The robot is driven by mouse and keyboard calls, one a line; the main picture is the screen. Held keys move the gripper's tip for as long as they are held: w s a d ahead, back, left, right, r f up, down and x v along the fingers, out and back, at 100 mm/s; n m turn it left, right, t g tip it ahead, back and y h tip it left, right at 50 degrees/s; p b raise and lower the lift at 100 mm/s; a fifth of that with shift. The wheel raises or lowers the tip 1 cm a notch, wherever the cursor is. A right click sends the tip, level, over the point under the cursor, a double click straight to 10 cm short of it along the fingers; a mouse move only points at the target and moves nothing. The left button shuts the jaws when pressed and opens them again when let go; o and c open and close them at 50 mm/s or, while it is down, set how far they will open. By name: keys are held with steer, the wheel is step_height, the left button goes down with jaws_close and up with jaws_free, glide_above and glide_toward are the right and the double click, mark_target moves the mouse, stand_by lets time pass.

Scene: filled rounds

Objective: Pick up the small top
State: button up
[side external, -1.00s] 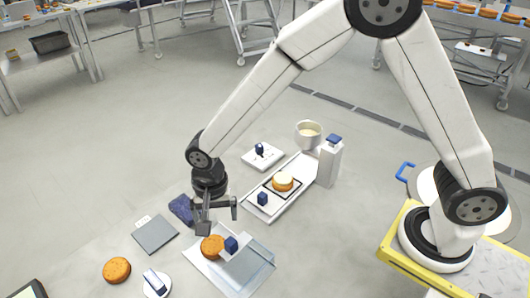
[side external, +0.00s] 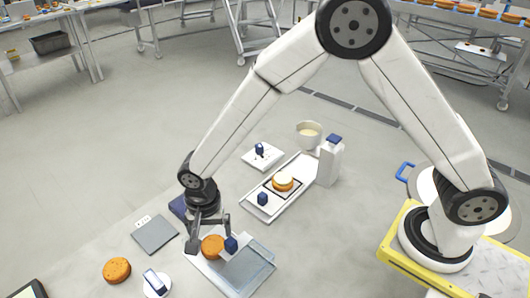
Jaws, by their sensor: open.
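An orange-brown round (side external: 212,246), which looks like the small top, lies at the left side of a shallow clear-grey tray (side external: 258,272). My gripper (side external: 210,238) is open and points down at it. One finger is at the round's left and the other at its upper right. I cannot tell whether either finger touches it. A dark blue knob or block (side external: 231,244) stands close against the round's right side. Another, similar orange-brown round (side external: 116,270) lies on the table at the lower left, clear of my gripper.
A white tray (side external: 296,200) holds a cream-topped round (side external: 283,183) and a blue knob (side external: 262,198). A grey slab (side external: 155,234) and a white disc with a blue handle (side external: 156,285) lie left.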

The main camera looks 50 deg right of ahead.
mark_target(213, 244)
steer(key=shift+f, duration=2.55)
steer(key=c, duration=0.5)
